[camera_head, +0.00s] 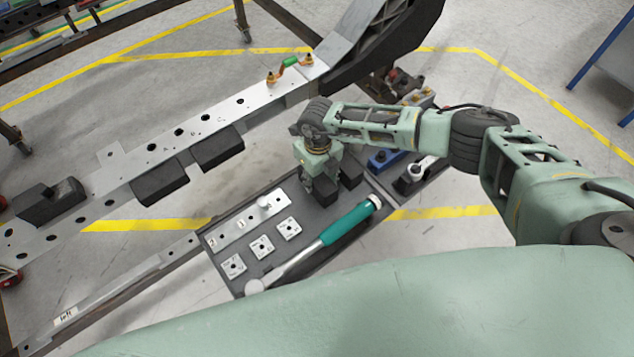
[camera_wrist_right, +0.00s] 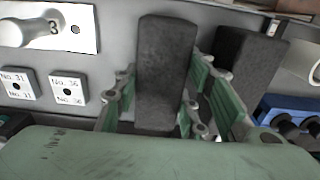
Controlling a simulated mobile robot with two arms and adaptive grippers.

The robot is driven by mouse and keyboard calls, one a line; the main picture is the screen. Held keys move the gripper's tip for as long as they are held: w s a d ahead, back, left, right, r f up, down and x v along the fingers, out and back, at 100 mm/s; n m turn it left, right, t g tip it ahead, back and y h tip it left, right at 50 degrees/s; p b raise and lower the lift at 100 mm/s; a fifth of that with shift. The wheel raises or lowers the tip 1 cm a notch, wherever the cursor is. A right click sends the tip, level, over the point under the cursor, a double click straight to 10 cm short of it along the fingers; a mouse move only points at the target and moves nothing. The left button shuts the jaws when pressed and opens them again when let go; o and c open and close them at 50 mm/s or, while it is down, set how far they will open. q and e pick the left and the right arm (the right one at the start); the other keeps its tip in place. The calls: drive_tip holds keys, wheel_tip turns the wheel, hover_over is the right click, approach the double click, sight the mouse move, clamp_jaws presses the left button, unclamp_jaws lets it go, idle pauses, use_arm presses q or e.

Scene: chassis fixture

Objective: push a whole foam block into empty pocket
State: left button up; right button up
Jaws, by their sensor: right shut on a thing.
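My right gripper (camera_head: 317,182) is over the grey tray (camera_head: 218,263) and shut on a dark grey foam block (camera_head: 325,192). In the right wrist view this block (camera_wrist_right: 162,65) stands between the green finger pads. A second dark foam block (camera_head: 350,171) stands just right of the gripper; the right wrist view shows it too (camera_wrist_right: 243,70). The long metal chassis beam (camera_head: 120,180) crosses the left side, with dark blocks along it: one at the left (camera_head: 48,204) and two along its near edge (camera_head: 160,182), (camera_head: 217,149). I cannot make out the empty pocket. My left gripper is out of view.
The tray also holds a hammer with a teal handle (camera_head: 345,222), a metal plate with a knob (camera_head: 247,220) and small white labelled squares (camera_head: 261,247). A blue tool (camera_head: 383,158) lies to the right. A green-handled clamp (camera_head: 290,62) sits on the beam.

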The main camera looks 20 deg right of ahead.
sight(318, 177)
drive_tip(key=shift+r, duration=0.2)
drive_tip(key=shift+r+p, duration=2.6)
drive_tip(key=shift+r, duration=0.4)
